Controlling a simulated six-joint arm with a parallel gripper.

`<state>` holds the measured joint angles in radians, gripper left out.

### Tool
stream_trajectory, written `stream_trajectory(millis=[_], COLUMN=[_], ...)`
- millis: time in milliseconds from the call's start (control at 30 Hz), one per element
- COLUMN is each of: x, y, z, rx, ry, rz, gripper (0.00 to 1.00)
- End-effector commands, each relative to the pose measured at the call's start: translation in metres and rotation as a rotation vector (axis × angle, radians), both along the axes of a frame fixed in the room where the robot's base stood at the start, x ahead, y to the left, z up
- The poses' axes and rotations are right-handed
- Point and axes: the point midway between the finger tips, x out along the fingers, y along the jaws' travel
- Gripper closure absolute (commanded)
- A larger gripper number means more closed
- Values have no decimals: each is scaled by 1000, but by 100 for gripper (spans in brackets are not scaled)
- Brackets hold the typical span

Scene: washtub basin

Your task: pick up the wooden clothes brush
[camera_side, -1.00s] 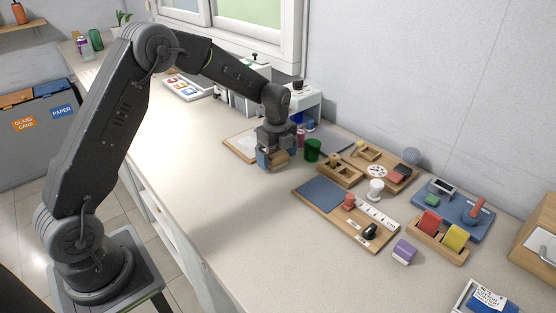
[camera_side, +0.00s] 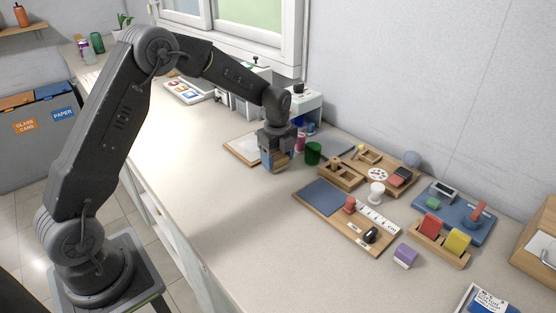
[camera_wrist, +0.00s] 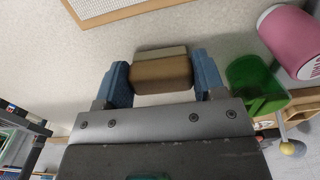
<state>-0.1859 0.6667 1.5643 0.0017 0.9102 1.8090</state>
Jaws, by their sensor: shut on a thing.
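The wooden clothes brush (camera_wrist: 161,72) is a brown block with a paler band along its far side. In the wrist view it sits between the two blue fingers of my gripper (camera_wrist: 164,80), which are shut on it. In the side view my gripper (camera_side: 277,162) points down low over the counter. The brush (camera_side: 284,158) shows there as a small tan block, partly hidden by the fingers. I cannot tell whether it touches the counter.
A green cup (camera_side: 313,153) and a pink cup (camera_wrist: 291,40) stand close by on the right. A framed board (camera_side: 240,146) lies on the left. Wooden trays and a blue-padded board (camera_side: 322,194) fill the right. The front counter is clear.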

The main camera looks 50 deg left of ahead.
Motion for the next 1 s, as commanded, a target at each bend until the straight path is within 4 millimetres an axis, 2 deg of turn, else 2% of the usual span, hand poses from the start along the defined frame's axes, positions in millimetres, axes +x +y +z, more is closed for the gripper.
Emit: stream_trajectory(millis=[167, 333, 700, 1000], x=[1, 1, -48, -67], y=[0, 0, 68, 93], z=[15, 44, 89, 107], rx=[0, 0, 0, -1], ry=[-4, -6, -3, -1], rz=[0, -1, 5, 1], gripper=[61, 61, 61, 61])
